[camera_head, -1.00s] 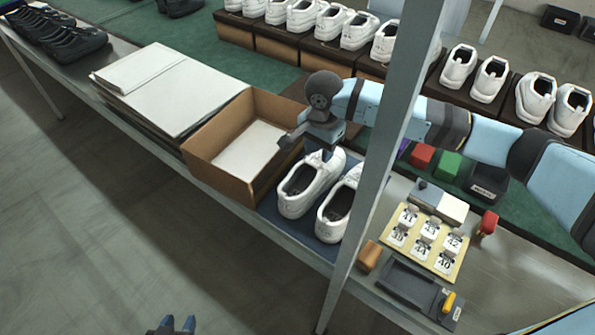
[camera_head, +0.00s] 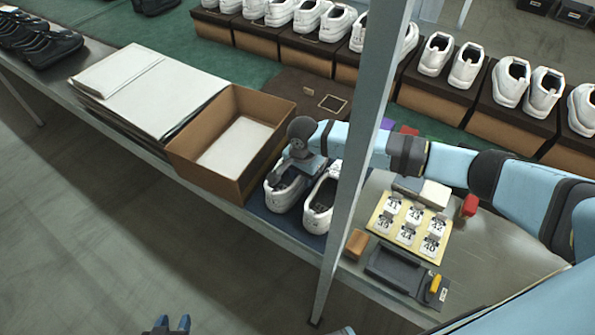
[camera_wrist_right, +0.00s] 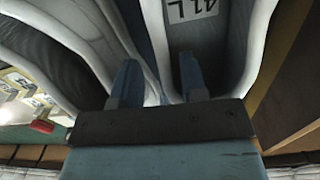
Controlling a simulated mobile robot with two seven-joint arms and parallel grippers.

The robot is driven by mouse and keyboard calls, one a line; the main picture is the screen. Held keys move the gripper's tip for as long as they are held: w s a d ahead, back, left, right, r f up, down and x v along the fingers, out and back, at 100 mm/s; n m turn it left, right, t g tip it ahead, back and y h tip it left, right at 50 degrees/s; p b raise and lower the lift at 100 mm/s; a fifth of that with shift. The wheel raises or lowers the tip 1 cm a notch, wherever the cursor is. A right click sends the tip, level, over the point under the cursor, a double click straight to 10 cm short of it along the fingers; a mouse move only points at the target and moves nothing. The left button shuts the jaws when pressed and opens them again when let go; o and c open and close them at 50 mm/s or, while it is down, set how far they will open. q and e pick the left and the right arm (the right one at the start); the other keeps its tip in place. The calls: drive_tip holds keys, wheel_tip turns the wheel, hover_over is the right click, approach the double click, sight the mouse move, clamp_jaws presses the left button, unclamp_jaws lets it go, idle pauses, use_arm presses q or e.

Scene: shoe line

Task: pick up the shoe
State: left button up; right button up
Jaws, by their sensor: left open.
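Two white shoes stand side by side on a dark blue mat (camera_head: 262,211): the left shoe (camera_head: 278,204) and the right shoe (camera_head: 317,215). My right gripper (camera_head: 290,176) is over the left shoe and partly hides it. In the right wrist view my right gripper (camera_wrist_right: 158,78) is open, with one finger inside the shoe opening beside a "41L" insole label (camera_wrist_right: 190,10) and the other outside, between the shoes. The shoe's side wall lies between the fingers; contact cannot be told. My left gripper (camera_head: 172,324) is open and empty at the bottom edge, over the floor.
An open brown box (camera_head: 190,172) with white paper stands left of the shoes, near the gripper. A grey post (camera_head: 350,170) rises in front of my right arm. A number-tag board (camera_head: 410,228) and a dark tray lie to the right. White shoes on boxes line the back.

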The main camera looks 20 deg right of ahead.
drive_tip(key=shift+f, duration=0.5)
drive_tip(key=shift+c, duration=0.3)
clamp_jaws()
